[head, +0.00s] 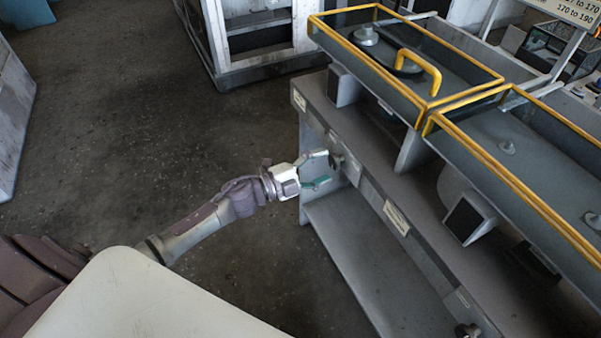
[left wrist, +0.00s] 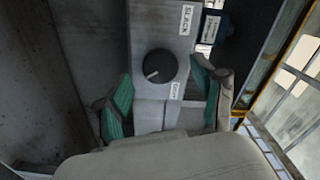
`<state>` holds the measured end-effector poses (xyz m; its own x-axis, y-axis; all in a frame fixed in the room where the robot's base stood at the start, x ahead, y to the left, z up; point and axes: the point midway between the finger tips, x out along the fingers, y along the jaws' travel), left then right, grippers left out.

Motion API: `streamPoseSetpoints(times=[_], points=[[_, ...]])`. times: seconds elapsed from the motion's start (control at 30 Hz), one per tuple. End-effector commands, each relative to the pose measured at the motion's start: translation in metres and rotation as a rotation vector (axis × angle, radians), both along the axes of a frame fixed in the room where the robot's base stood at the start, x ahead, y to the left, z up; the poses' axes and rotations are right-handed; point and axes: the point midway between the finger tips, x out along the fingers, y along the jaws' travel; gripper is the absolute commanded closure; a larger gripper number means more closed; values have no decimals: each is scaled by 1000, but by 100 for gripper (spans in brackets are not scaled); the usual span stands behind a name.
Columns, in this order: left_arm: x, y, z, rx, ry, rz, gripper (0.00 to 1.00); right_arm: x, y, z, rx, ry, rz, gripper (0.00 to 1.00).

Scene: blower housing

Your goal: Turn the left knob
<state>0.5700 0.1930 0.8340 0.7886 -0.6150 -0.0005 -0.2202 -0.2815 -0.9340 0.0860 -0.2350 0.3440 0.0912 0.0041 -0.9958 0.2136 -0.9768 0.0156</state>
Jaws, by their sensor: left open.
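The left knob (head: 337,160) is a small dark knob on the grey front panel of the housing. In the left wrist view the knob (left wrist: 160,66) is round and black with a light pointer mark, beside white labels. My left gripper (head: 325,169) is open, its green-padded fingers pointing at the panel. In the left wrist view the gripper's fingers (left wrist: 165,105) stand apart on either side below the knob, and nothing is between their pads. I cannot tell whether a finger touches the panel. My right gripper is not in view.
A second dark knob (head: 467,330) is at the panel's lower right end. Above the panel are yellow-framed glass covers (head: 430,102), one with a yellow handle (head: 420,70). A grey shelf (head: 345,240) lies below. The dark floor (head: 110,110) at left is clear.

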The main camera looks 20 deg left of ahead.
Motion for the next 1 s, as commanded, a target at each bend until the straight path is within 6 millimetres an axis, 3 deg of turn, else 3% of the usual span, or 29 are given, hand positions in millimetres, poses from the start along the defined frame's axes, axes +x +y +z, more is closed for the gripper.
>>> streamPoseSetpoints(times=[0.3,0.5,1.0], points=[[-55,42,-2,2,5,0,31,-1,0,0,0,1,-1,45],[-76,58,-1,1,3,0,31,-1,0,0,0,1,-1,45],[-82,63,0,1,1,0,31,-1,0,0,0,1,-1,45]])
